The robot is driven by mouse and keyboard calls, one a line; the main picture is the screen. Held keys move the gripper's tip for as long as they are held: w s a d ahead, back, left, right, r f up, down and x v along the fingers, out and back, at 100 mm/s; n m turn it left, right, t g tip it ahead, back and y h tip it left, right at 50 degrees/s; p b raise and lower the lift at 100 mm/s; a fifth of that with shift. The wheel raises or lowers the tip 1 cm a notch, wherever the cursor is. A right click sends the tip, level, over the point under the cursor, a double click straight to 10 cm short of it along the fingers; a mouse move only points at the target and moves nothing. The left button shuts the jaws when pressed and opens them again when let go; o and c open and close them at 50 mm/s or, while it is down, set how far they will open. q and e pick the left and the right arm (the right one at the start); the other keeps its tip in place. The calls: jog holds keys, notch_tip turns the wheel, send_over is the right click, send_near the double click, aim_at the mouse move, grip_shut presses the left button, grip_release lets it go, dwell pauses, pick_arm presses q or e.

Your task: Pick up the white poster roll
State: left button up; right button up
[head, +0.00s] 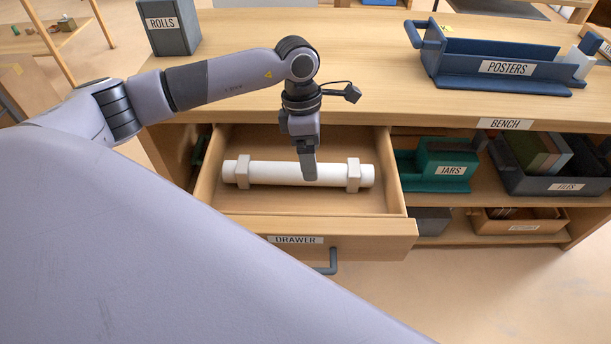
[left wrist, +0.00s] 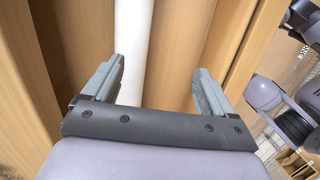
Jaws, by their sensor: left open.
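The white poster roll (head: 270,173) lies flat inside the open drawer (head: 395,205), with a pale block-like collar near each end. My left gripper (head: 309,178) points down at the roll's right half and hides a small part of it. In the left wrist view, the left gripper (left wrist: 157,88) is open, and the white roll (left wrist: 133,45) runs closer to its left finger than to its right one. I cannot tell whether the fingertips touch the roll. My right gripper is not in view.
A blue POSTERS tray (head: 500,82) and a grey ROLLS box (head: 172,30) stand on top. Shelves at right hold a green JARS bin (head: 440,165) and a FILES bin (head: 550,183).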

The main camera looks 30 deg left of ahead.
aim_at(298, 166)
pick_arm(q)
jog(key=shift+y, duration=0.9)
jog(key=a, duration=0.1)
jog(key=w+a+f+b, duration=0.1)
jog(key=a, duration=0.1)
jog(key=shift+w+a+f, duration=0.2)
jog(key=shift+a+f, duration=0.1)
jog(key=shift+a+f+b, duration=0.1)
jog(key=shift+a+b, duration=0.2)
jog(key=shift+b, duration=0.05)
jog(key=shift+a+f, duration=0.1)
jog(key=shift+f, duration=0.6)
notch_tip(298, 166, down, 5)
jog(key=shift+f+b, duration=0.2)
jog(key=shift+b, duration=0.15)
jog(key=shift+w+r, duration=0.1)
jog(key=c, duration=1.3)
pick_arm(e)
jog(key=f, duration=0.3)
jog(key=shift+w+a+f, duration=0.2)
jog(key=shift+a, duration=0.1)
